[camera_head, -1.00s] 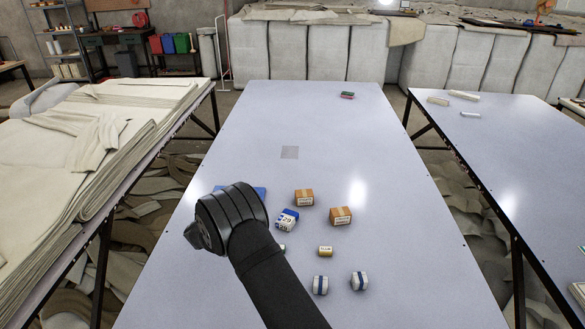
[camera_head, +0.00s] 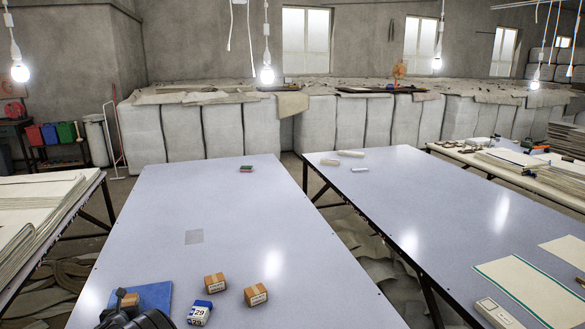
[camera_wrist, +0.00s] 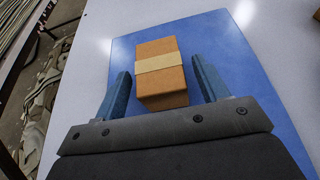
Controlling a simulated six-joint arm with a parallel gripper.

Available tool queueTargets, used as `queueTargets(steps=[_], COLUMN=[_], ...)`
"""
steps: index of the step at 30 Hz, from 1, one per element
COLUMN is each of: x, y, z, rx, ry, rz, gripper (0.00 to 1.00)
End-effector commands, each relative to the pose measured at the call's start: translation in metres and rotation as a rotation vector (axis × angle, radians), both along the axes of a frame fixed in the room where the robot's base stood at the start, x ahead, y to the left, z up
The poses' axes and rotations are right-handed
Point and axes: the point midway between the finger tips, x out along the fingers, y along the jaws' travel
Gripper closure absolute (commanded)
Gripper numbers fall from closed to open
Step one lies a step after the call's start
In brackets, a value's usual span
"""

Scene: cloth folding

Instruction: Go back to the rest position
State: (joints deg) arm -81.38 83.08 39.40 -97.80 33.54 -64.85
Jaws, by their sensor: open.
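In the wrist view, my gripper (camera_wrist: 161,68) is open, its two blue-grey fingers apart. A brown box (camera_wrist: 160,80) with a tan tape band lies on a blue mat (camera_wrist: 235,50). The box appears between the fingers, with a gap on each side; its exact height relative to the fingertips is unclear. In the head view, my dark gripper shows only partly at the bottom left, in front of the blue mat (camera_head: 155,294). The box (camera_head: 130,299) is partly hidden by it there, and the fingertips cannot be made out.
On the table (camera_head: 230,220), a blue-and-white block (camera_head: 199,313) and two brown boxes (camera_head: 215,283) (camera_head: 256,294) stand right of the mat. A grey square (camera_head: 194,237) lies farther back, beyond it a small red-and-green item (camera_head: 246,169). Much of the tabletop's far part is clear.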

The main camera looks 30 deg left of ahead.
Motion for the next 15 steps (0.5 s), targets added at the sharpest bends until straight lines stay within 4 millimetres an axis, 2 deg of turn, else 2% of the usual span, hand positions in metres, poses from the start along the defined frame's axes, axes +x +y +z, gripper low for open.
queueTargets(steps=[6,15], x=[0.014,0.020], y=[0.013,0.019], z=[-0.009,-0.014], rx=[0.000,-0.001], ry=[0.000,-0.001], rz=[-0.001,0.002], gripper=[0.33,0.33])
